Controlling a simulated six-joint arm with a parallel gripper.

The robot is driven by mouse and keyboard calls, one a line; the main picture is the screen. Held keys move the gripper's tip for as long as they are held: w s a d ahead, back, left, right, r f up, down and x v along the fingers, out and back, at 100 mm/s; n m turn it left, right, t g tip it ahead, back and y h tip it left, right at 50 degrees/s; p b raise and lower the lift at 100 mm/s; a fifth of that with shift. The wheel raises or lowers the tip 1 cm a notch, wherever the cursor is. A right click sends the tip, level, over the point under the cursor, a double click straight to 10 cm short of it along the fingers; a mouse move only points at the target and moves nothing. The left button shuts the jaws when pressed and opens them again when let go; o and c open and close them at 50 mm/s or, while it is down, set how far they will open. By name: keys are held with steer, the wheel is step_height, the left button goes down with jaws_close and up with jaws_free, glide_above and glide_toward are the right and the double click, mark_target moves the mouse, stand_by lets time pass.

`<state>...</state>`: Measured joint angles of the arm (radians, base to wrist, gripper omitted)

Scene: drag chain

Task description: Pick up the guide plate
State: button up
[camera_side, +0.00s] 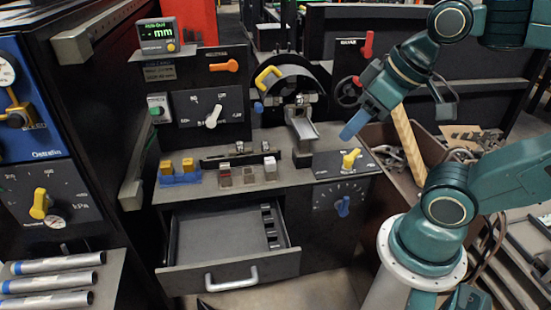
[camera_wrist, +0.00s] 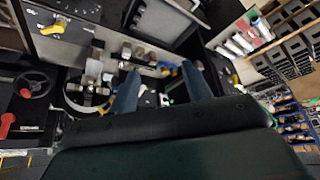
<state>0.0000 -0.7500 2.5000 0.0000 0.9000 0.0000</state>
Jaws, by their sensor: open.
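My gripper (camera_side: 356,124) hangs from the upper right, its blue fingers pointing down and left, above the right part of the bench. In the wrist view my gripper (camera_wrist: 160,88) shows two blue fingers spread apart with nothing held between them. I cannot tell for sure which part is the guide plate. A slanted grey metal plate (camera_side: 302,127) stands left of my gripper, apart from it. A dark flat bar (camera_side: 236,156) with small metal blocks lies further left on the bench.
An open drawer (camera_side: 212,232) juts from the bench front. A yellow knob (camera_side: 351,158) sits on the bench's right end. A round fixture with a yellow handle (camera_side: 268,77) and a handwheel (camera_side: 348,91) stand behind. A brown bin (camera_side: 379,134) is at the right.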

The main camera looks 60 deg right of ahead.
steer(key=w+d+r+n+g, duration=0.15)
steer(key=w+d+r, duration=0.35)
steer(key=w, duration=0.5)
steer(key=w+d+r+n+g, duration=0.1)
steer(key=w+d+r+n, duration=0.1)
steer(key=w+d+r, duration=0.5)
steer(key=w+d+f+n+g, duration=0.1)
steer(key=w+d+f, duration=0.1)
steer(key=w+d, duration=0.3)
steer(key=w+d+f+n, duration=0.1)
steer(key=w+d+f, duration=0.15)
steer(key=w, duration=0.55)
steer(key=w+d+f+n+g, duration=0.1)
steer(key=d+f, duration=0.6)
steer(key=d, duration=0.3)
steer(key=w+d+f+n+g, duration=0.1)
steer(key=w+d+f+n, duration=0.1)
steer(key=d+f, duration=0.5)
steer(key=d, duration=0.3)
steer(key=shift+d+f, duration=0.15)
steer(key=shift+f, duration=0.15)
steer(key=shift+w+f+n, duration=0.1)
steer(key=shift+n, duration=0.15)
